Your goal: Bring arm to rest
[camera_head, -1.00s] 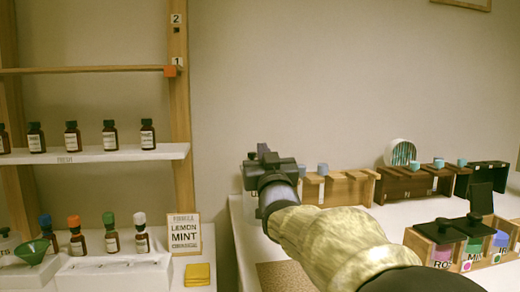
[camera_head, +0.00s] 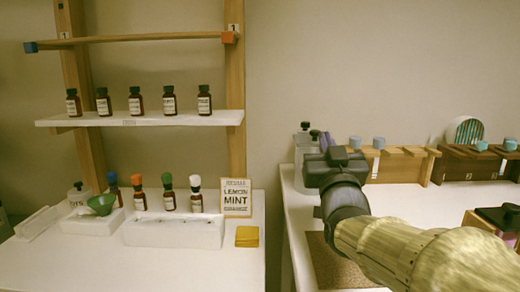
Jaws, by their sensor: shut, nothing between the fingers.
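My gripper (camera_head: 328,160) is at the end of my arm, at the right of the head view. It is raised over the left part of the right-hand white table (camera_head: 300,215). The jaws are shut and hold nothing. The gripper partly hides grey-white containers with dark caps behind it. The fingertips are small and dark in this view.
A shelf (camera_head: 130,117) carries several brown bottles. Below, capped bottles stand in a white rack (camera_head: 172,231) beside a green funnel (camera_head: 102,203), a formula card (camera_head: 236,197) and yellow cloths (camera_head: 247,236). Wooden racks (camera_head: 400,166) line the right table's back. A gap separates the tables.

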